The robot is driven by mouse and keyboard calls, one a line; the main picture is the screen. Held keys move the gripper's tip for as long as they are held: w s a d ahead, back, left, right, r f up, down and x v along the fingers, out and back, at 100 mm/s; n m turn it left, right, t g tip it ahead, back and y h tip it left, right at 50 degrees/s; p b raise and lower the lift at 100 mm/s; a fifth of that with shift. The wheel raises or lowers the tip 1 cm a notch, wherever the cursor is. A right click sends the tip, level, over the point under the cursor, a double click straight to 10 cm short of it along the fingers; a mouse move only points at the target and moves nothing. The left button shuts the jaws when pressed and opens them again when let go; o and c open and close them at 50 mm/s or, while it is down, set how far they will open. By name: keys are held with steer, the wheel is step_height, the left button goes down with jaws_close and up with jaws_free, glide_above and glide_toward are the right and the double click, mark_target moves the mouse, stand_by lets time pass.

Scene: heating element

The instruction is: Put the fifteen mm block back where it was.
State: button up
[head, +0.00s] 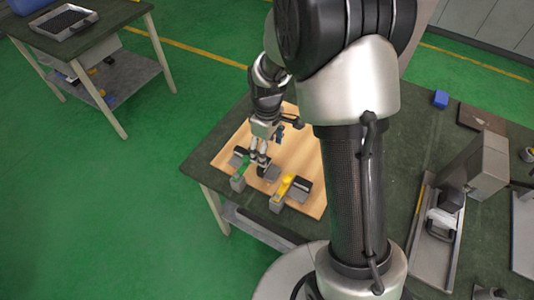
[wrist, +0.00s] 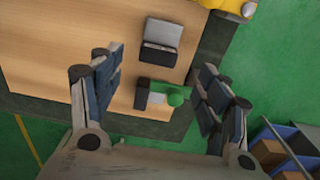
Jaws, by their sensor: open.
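My gripper (head: 261,165) hangs low over a wooden board (head: 232,140) on the dark table. In the wrist view my gripper (wrist: 158,75) has its fingers wide apart with nothing held between them. A small grey piece with a green end (wrist: 176,97) lies below on the board near its edge, between the fingers in the picture. The green part (head: 243,165) also shows in the head view, just left of the fingertips. A grey case with a dark slot (wrist: 160,45) sits beyond it. I cannot tell which piece is the fifteen mm block.
A yellow-topped grey device (head: 284,188) stands on the board right of my gripper. A small blue block (head: 440,98) lies at the table's back. A grey metal fixture (head: 437,225) stands on the right. Blue bins (wrist: 290,145) are below, off the table.

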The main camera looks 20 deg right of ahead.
steer(key=s+r+m+t, duration=0.15)
steer(key=s+r, duration=0.25)
steer(key=r, duration=0.8)
steer(key=s+r+m+t, duration=0.1)
steer(key=s+r+m, duration=0.2)
steer(key=s, duration=0.6)
steer(key=s+r+m+t, duration=0.2)
steer(key=s+r+m, duration=0.2)
steer(key=s+r, duration=0.4)
steer(key=shift+s+d+r, duration=0.15)
steer(key=shift+s+d, duration=0.25)
steer(key=shift+s, duration=0.5)
steer(key=shift+m, duration=0.25)
